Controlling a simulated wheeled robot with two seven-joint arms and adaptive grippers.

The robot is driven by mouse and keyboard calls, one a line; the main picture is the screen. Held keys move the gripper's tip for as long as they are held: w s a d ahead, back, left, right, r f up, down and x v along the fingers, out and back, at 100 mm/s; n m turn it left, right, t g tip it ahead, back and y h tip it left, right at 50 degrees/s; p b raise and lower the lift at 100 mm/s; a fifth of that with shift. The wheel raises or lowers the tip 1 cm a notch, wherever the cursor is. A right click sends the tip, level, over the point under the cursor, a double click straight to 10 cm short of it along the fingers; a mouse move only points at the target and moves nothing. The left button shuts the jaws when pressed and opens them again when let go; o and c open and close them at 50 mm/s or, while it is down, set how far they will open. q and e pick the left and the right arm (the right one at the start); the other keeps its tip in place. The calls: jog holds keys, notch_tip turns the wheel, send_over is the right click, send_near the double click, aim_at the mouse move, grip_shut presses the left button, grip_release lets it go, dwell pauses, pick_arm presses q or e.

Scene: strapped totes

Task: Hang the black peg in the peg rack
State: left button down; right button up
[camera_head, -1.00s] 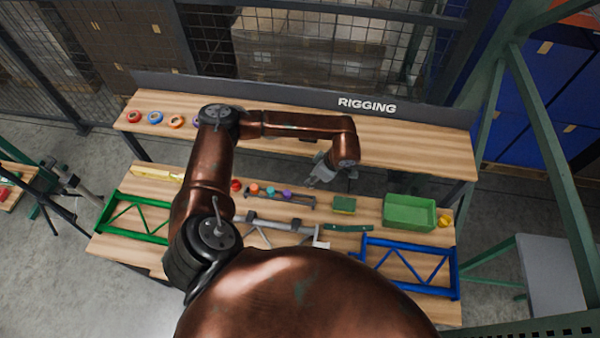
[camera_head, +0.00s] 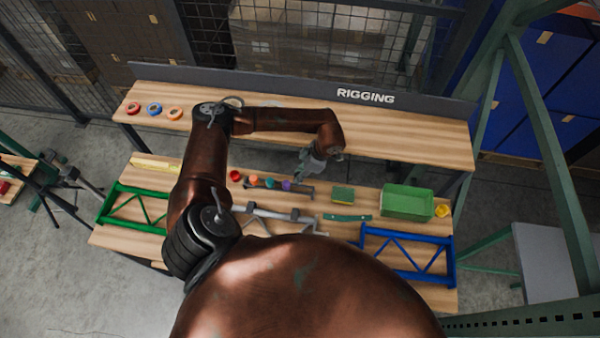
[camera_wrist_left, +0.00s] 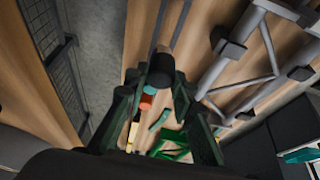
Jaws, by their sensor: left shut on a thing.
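My left gripper (camera_head: 303,168) is above the right part of the peg rack (camera_head: 305,190), a grey rail on the front bench. The rack carries an orange peg (camera_head: 254,180), a teal peg (camera_head: 269,183) and a purple peg (camera_head: 286,185). In the left wrist view the gripper (camera_wrist_left: 158,88) is shut on the black peg (camera_wrist_left: 160,66), whose end shows between the fingers in front of the grey rail (camera_wrist_left: 170,25). The black peg cannot be made out in the head view. I cannot tell whether it touches the rack. My right gripper is not in view.
Green (camera_head: 135,226) and blue (camera_head: 408,278) frames flank the bench. The raised shelf (camera_head: 400,130) stands behind.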

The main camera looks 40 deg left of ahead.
pick_arm(q)
jog(key=shift+f+b, duration=0.4)
jog(key=shift+f, duration=0.45)
jog(key=shift+f+b, duration=0.85)
jog(key=shift+f, duration=0.55)
jog(key=shift+f+b, duration=1.15)
jog(key=shift+f, duration=0.3)
jog(key=c, duration=1.6)
grip_release()
jog(key=shift+o, duration=0.3)
jog(key=v, duration=1.2)
